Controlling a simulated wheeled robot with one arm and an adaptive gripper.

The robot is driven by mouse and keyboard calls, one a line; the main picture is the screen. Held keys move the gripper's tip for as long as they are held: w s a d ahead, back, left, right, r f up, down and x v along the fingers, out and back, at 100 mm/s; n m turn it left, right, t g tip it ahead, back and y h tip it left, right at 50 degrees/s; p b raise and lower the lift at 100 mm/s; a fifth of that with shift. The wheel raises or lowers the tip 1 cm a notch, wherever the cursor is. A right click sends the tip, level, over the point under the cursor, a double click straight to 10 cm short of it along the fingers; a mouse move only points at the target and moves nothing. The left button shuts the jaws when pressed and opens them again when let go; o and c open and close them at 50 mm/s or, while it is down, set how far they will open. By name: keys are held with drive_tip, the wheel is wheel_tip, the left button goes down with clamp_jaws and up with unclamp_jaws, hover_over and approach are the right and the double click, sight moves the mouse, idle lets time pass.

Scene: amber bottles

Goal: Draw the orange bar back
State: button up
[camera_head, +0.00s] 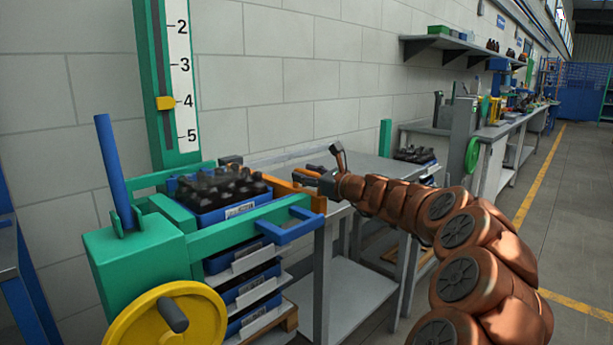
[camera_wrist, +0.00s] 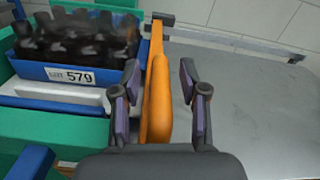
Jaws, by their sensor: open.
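The orange bar (camera_wrist: 157,95) runs lengthwise between the two fingers of my gripper (camera_wrist: 160,95) in the wrist view. The gripper is open. The bar lies nearer the left finger, and a gap shows between it and the right finger. I cannot tell whether the left finger touches it. In the head view the orange bar (camera_head: 296,190) stands at the right end of the green frame, beside the blue crate, at the edge of the grey table. My gripper (camera_head: 325,170) is over it there and hides part of it.
A blue crate (camera_wrist: 62,75) of dark bottles, labelled 579, sits left of the bar. The green frame (camera_head: 150,245) has a yellow wheel (camera_head: 168,318) and a blue handle (camera_head: 290,226). The grey tabletop (camera_wrist: 240,95) right of the bar is clear. A rail (camera_wrist: 225,38) runs along the wall.

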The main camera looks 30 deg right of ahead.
drive_tip(key=shift+w, duration=0.2)
clamp_jaws()
idle(0.3)
idle(0.3)
